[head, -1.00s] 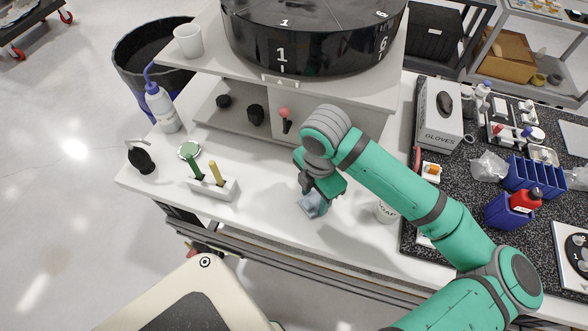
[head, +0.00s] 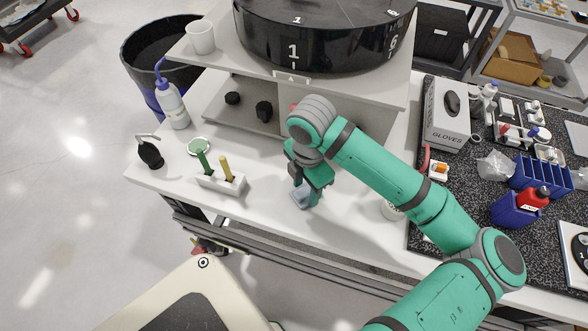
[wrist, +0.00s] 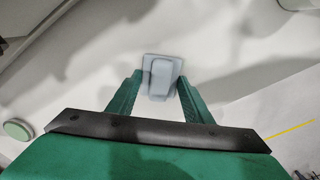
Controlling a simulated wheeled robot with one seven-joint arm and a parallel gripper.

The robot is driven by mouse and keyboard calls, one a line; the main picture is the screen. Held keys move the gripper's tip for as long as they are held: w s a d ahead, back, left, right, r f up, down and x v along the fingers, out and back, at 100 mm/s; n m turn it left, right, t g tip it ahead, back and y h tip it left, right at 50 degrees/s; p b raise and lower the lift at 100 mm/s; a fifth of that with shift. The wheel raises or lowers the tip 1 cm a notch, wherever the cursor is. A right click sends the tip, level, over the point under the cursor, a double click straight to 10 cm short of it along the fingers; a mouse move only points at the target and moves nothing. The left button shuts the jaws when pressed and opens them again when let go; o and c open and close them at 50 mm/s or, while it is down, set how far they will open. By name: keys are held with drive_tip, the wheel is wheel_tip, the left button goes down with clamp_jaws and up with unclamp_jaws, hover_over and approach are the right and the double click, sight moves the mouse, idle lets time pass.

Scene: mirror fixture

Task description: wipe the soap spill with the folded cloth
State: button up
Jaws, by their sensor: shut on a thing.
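The folded cloth (head: 300,198) is a small pale blue-grey pad, low over or on the white bench (head: 340,235). My gripper (head: 307,194) is shut on it and points down at the bench. In the wrist view the cloth (wrist: 163,68) sits between the two green fingertips (wrist: 158,88). I cannot tell whether the cloth touches the bench. I cannot make out the soap spill in either view; the cloth and gripper cover part of the bench. A white cup (head: 392,210) stands right of the gripper, partly behind my arm.
A shelf with a black drum (head: 325,45) overhangs behind.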

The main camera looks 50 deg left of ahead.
sight(300, 188)
drive_tip(key=shift+s+a, duration=0.45)
drive_tip(key=shift+a, duration=0.3)
drive_tip(key=shift+s+a+r, duration=0.15)
wheel_tip(300, 188, up, 2)
drive_tip(key=shift+r, duration=1.8)
drive_tip(key=shift+w+r, duration=0.3)
drive_tip(key=shift+r, duration=0.35)
drive_tip(key=shift+s+d+r, duration=0.15)
drive_tip(key=shift+d+r, duration=0.05)
drive_tip(key=shift+r, duration=0.2)
drive_tip(key=shift+s+a+r, duration=0.1)
drive_tip(key=shift+s, duration=0.05)
